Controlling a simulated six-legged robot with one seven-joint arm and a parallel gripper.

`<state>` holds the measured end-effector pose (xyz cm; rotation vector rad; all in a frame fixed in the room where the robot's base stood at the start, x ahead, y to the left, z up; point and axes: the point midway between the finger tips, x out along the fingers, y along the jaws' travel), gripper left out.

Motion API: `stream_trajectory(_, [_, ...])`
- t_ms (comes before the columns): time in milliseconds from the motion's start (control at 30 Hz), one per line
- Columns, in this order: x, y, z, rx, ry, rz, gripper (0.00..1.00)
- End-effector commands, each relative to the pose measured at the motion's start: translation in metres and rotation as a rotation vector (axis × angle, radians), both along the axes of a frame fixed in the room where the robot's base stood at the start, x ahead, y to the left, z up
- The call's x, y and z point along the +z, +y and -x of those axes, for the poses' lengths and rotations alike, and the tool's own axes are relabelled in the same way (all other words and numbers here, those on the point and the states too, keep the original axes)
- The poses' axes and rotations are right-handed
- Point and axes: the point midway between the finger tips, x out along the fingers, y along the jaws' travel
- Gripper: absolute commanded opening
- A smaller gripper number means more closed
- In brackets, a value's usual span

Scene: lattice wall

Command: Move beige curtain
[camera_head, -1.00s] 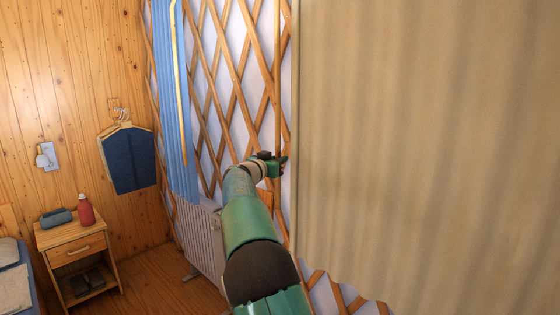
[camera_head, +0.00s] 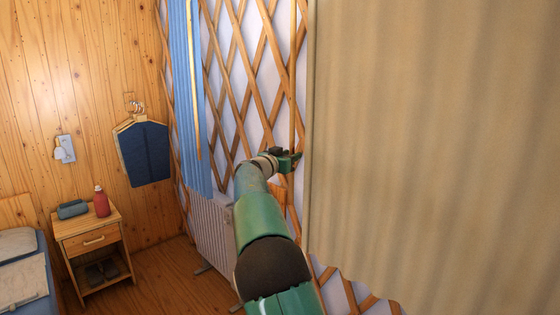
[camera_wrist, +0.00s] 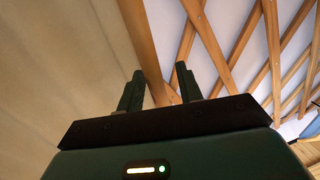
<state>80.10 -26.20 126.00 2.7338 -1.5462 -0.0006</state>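The beige curtain (camera_head: 430,150) hangs in broad soft folds over the right half of the head view. A thin wooden rod (camera_head: 293,75) hangs upright just left of its edge, down to my gripper (camera_head: 292,162). In the wrist view the beige curtain (camera_wrist: 60,70) fills the left side. The wooden rod (camera_wrist: 141,45) runs down into the space between the fingers of my gripper (camera_wrist: 158,88). The fingers stand apart, with a visible gap beside the rod. The rod's lower end is hidden.
A wooden lattice wall (camera_head: 240,90) stands behind the arm. Left of it are a blue curtain (camera_head: 188,100) with its own rod and a pale radiator (camera_head: 212,232). A nightstand (camera_head: 90,238) and bed (camera_head: 25,270) stand at the left, with open floor before the radiator.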

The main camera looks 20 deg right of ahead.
Motion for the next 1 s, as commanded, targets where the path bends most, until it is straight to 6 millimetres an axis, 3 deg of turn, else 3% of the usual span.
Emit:
stream_trajectory(600, [0.003,0.101,0.063,0.003,-0.004,0.0,0.36])
stream_trajectory(1000, [0.003,0.113,0.071,0.001,-0.005,0.001,0.36])
